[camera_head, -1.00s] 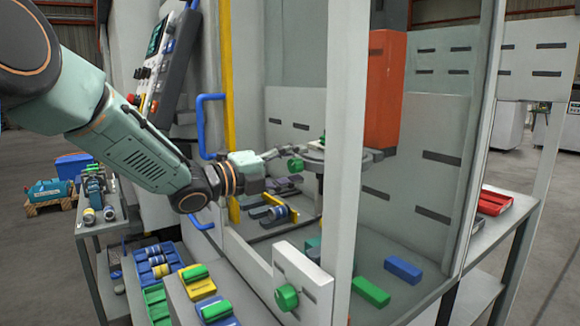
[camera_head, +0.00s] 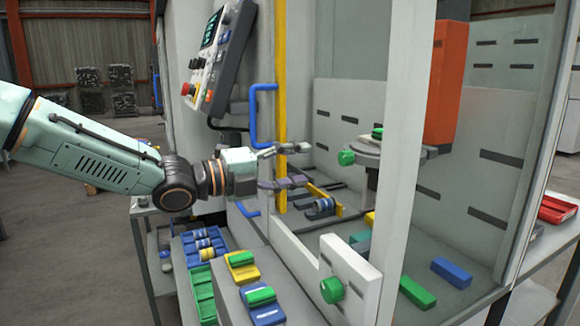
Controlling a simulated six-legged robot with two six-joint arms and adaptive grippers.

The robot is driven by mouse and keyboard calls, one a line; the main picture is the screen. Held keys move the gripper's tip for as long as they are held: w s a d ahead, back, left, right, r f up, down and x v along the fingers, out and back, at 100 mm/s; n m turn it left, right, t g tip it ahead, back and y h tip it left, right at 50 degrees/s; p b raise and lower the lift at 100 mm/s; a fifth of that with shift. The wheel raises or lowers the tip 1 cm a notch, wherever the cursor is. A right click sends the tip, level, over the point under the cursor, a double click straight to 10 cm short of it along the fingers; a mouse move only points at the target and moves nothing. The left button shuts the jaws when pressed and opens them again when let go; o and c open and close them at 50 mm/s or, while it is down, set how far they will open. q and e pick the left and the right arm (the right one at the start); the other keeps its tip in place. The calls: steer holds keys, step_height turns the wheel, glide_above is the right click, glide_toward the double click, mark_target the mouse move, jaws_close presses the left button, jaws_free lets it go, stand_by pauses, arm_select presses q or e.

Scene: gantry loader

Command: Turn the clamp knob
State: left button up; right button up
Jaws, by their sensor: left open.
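A round green knob (camera_head: 346,157) sticks out from the edge of a grey round plate (camera_head: 378,154) inside the machine. A second green knob (camera_head: 332,290) sits on the low light-grey front panel (camera_head: 348,262). Which of them is the clamp knob I cannot tell. My left gripper (camera_head: 301,165) comes in from the left, its fingers spread one above the other with nothing between them. Its tips point at the plate's knob and appear a short way left of it, apart. My right gripper is out of view.
A yellow post (camera_head: 281,60), a blue handle (camera_head: 254,115) and a pale upright post (camera_head: 402,130) stand near the arm. A control panel (camera_head: 216,50) is above it. Green and blue blocks (camera_head: 451,272) lie on the machine floor; bins (camera_head: 200,292) stand in front.

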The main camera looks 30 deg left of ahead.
arm_select(q)
steer(key=shift+s+a, duration=0.25)
steer(key=shift+s, duration=0.15)
stand_by(0.5)
